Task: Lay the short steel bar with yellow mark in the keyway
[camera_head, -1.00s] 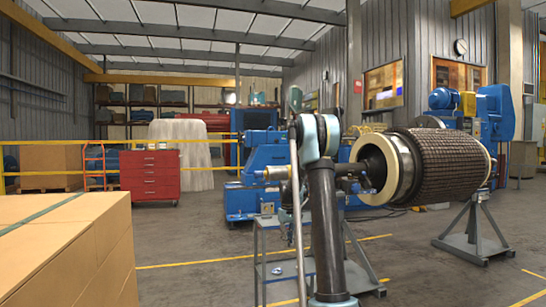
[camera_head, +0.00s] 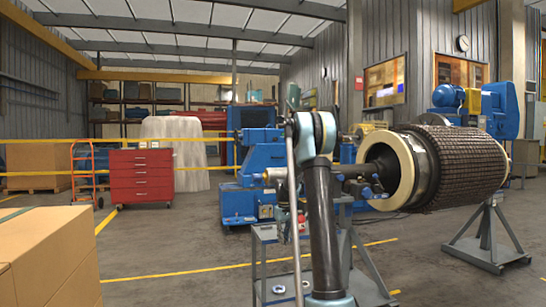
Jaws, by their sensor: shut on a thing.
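The rotor (camera_head: 462,168), a dark ribbed cylinder with a cream end ring (camera_head: 402,172), lies level on grey stands at the right. Its shaft end points left, partly behind my arm. The keyway cannot be made out. My gripper (camera_head: 285,232) points down left of my upright arm link, partly hidden by a thin rod of my arm. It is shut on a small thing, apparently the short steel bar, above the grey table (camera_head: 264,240). The bar's outline and yellow mark are too small to tell.
A cardboard carton (camera_head: 50,255) stands close at the front left. A red drawer cabinet (camera_head: 142,178) and blue machinery (camera_head: 238,200) stand behind. The rotor's grey stand (camera_head: 487,245) spreads its feet at the right. The floor between carton and table is clear.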

